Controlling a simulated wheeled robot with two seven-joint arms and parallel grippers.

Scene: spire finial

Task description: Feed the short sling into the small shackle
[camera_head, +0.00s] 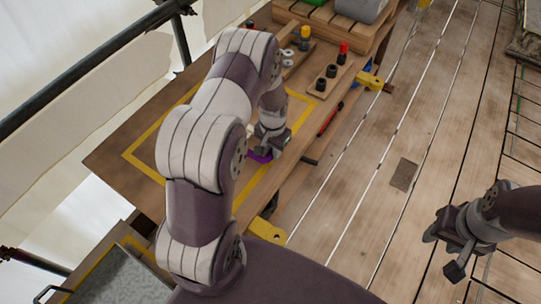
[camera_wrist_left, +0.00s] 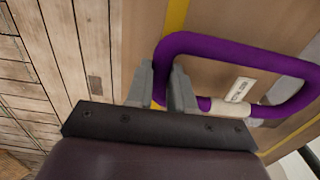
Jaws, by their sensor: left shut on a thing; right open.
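A purple sling (camera_wrist_left: 225,43) forms a rounded loop with a cream sleeve (camera_wrist_left: 230,109) on its near side in the left wrist view. A little purple of it shows below the gripper in the head view (camera_head: 260,157). My left gripper (camera_wrist_left: 163,88) is shut on the sling at the loop's left end, over the wooden table; it also shows in the head view (camera_head: 267,149). My right gripper (camera_head: 444,252) is open and empty, out over the plank floor at right.
The wooden table (camera_head: 112,160) has a yellow taped outline. A board with black pegs (camera_head: 330,78), a red-topped and a yellow-topped item, and grey rings stand at its far end. A red tool (camera_head: 330,119) lies along the right edge. A dark rail (camera_head: 90,66) runs at left.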

